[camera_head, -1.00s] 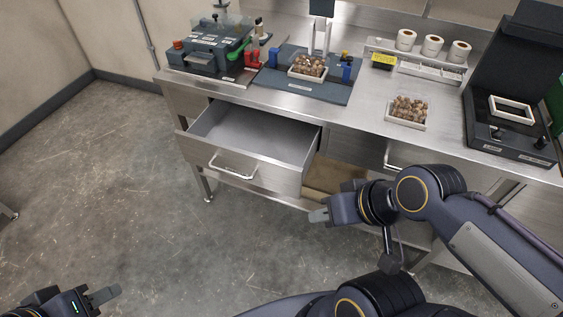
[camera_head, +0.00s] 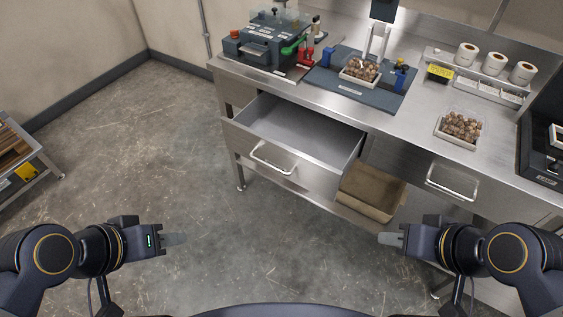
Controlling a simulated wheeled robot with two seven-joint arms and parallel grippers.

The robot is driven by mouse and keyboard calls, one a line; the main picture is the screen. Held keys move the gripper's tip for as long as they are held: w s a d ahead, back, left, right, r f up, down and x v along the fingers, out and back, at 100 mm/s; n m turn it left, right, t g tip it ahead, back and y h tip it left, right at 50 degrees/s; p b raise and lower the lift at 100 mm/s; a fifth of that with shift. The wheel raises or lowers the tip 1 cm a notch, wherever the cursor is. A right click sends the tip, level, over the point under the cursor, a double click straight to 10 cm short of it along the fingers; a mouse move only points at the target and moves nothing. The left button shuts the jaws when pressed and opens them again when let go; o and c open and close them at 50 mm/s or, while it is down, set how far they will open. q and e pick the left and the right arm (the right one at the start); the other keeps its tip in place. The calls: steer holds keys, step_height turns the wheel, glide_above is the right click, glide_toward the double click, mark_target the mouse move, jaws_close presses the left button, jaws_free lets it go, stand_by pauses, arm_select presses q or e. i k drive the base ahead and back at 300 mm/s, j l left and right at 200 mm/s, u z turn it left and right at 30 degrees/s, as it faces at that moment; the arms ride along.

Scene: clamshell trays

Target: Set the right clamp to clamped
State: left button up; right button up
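On a dark blue plate (camera_head: 348,92) on the bench, a clear tray of brown pieces (camera_head: 360,70) sits between two blue blocks. The left blue block (camera_head: 327,57) and the right blue block (camera_head: 400,78) look like clamps. A small dark and yellow part shows by the right one; its clamp state is too small to tell. My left gripper (camera_head: 174,240) is over the floor at lower left, far from the plate. My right gripper (camera_head: 390,239) is in front of the bench at lower right, well below the plate. Both appear empty, fingers seen edge-on.
An open drawer (camera_head: 295,128) juts out from the bench, with a brown box (camera_head: 372,190) on the shelf beside it. A machine (camera_head: 262,47) with red and green handles stands left of the plate. Another filled tray (camera_head: 459,129) stands to the right. The floor is clear.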

mark_target(402, 75)
steer(key=i+l, duration=0.15)
steer(key=i, duration=0.25)
steer(key=i+l, duration=0.2)
steer(key=i, duration=0.25)
